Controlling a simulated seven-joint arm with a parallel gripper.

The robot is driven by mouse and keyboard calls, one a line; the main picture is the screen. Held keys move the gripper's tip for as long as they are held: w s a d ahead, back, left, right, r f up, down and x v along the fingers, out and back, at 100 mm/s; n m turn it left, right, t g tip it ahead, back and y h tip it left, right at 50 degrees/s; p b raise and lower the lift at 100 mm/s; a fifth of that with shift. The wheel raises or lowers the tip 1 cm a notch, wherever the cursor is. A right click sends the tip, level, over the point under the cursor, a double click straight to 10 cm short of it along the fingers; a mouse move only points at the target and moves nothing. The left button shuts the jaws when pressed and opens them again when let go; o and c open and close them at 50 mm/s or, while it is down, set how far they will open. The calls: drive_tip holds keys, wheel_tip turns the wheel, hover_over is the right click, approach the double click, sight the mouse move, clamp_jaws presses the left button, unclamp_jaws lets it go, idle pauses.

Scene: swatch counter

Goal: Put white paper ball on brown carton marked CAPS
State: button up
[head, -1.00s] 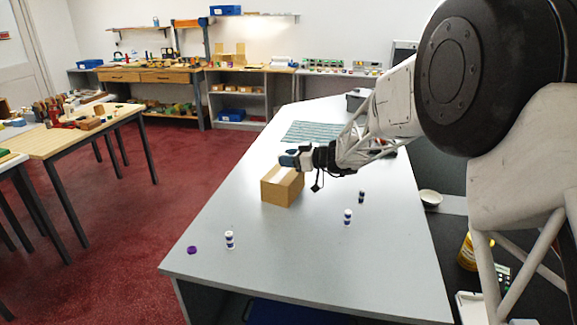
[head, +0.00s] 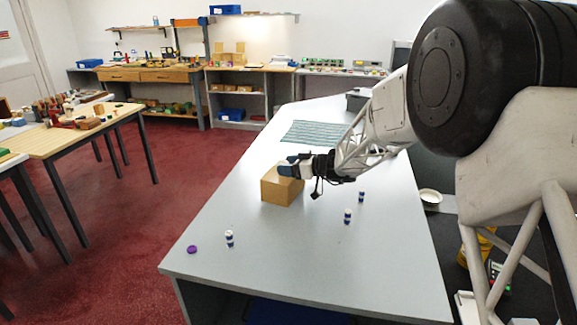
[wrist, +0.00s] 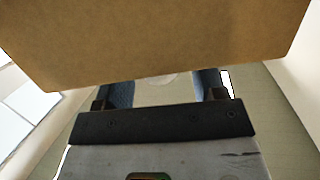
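The brown carton (head: 277,190) stands on the grey counter; no lettering is readable on it. My gripper (head: 287,166) is over its top, reaching in from the right. In the wrist view the carton's brown face (wrist: 160,40) fills the upper part and hides my fingertips. My dark blue fingers stand apart there, with a pale surface, seemingly the white paper ball (wrist: 166,91), filling the gap between them. Most of the ball is hidden; I see no ball elsewhere. I cannot tell whether it touches the carton.
Small blue-and-white containers stand on the counter at front left (head: 229,239) and to the right (head: 348,216), (head: 361,197). A purple disc (head: 192,249) lies near the left edge. A striped mat (head: 313,132) lies behind the carton. The counter's middle front is clear.

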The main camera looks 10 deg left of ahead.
drive_tip(key=shift+r, duration=0.2)
drive_tip(key=v, duration=1.2)
idle(0.9)
drive_tip(key=s+d+r+m+g+h, duration=0.1)
drive_tip(key=s+d+r+m+h, duration=0.15)
drive_tip(key=s, duration=0.45)
drive_tip(key=s+d+r+m+h, duration=0.1)
drive_tip(key=s+d+r+h, duration=0.1)
drive_tip(key=s+d, duration=0.35)
drive_tip(key=s+d+r+m+g+h, duration=0.1)
drive_tip(key=s+d+r+m+h, duration=0.1)
drive_tip(key=s, duration=0.6)
drive_tip(key=s+d+m+h, duration=0.3)
drive_tip(key=s+d, duration=0.2)
drive_tip(key=s, duration=0.4)
drive_tip(key=s+d+f+m+t+h, duration=0.1)
drive_tip(key=s+d+m+h, duration=0.2)
drive_tip(key=s+d, duration=0.3)
drive_tip(key=s+d+m+h, duration=0.3)
drive_tip(key=s+d+m, duration=0.1)
drive_tip(key=s, duration=0.8)
drive_tip(key=shift+d+f+m+t, duration=0.25)
drive_tip(key=shift+d+m+t, duration=0.15)
drive_tip(key=shift+d, duration=0.4)
